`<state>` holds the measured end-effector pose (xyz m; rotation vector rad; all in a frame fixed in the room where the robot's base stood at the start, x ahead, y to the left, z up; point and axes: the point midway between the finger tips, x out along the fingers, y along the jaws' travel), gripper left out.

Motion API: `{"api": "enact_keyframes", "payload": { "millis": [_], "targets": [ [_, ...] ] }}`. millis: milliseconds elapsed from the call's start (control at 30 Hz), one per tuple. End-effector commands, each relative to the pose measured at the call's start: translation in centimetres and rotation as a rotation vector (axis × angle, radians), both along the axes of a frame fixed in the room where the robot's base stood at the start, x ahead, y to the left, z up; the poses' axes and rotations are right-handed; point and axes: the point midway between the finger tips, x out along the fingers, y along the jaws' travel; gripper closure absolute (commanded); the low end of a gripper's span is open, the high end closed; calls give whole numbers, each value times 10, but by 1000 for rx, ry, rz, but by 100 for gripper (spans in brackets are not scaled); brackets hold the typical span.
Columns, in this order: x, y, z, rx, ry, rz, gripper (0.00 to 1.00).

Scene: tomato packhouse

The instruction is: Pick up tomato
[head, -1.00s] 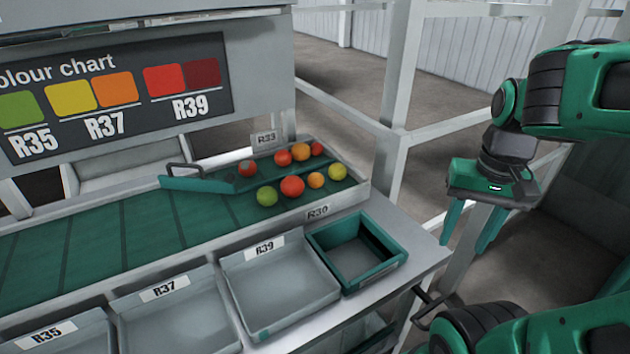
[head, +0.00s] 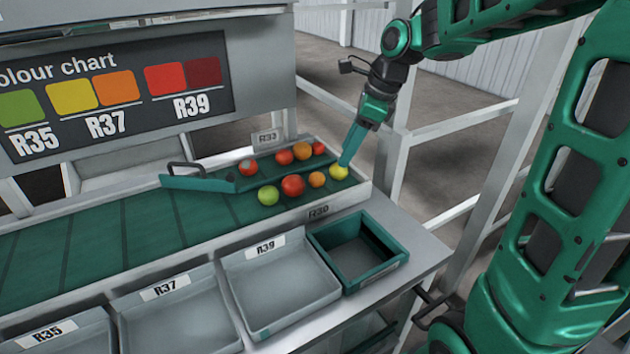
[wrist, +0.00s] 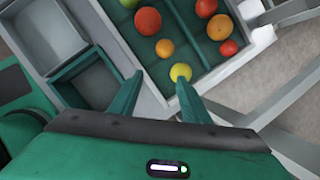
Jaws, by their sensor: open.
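Several tomatoes lie on the green belt (head: 100,232) at its right end. A yellow tomato (head: 339,172) is nearest to my gripper (head: 347,160); it also shows in the wrist view (wrist: 180,72). In the wrist view my gripper (wrist: 160,92) is open, with the yellow tomato just beyond the fingertips, closer to the right finger. Nothing is held. A green tomato (head: 268,196), a large red one (head: 293,186) and an orange one (head: 317,179) lie in the same lane. Behind the divider are more red ones (head: 284,157) and an orange one (head: 302,151).
A teal diverter arm (head: 200,183) lies across the belt. Grey trays labelled R35 (head: 60,335), R37 (head: 180,318) and R39 (head: 280,290) stand in front. An empty green-rimmed bin (head: 395,258) is at their right. White frame posts (head: 398,100) stand behind my arm.

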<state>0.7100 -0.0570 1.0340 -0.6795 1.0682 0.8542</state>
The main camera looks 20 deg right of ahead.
Motion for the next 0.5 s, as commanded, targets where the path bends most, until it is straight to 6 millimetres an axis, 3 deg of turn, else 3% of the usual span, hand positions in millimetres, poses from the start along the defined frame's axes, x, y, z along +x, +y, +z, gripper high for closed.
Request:
{"api": "enact_keyframes", "payload": {
  "millis": [267, 500],
  "targets": [
    [21, 20, -2, 74, 36, -131, 57],
    [29, 30, -34, 77, 39, -135, 57]
  ]
}}
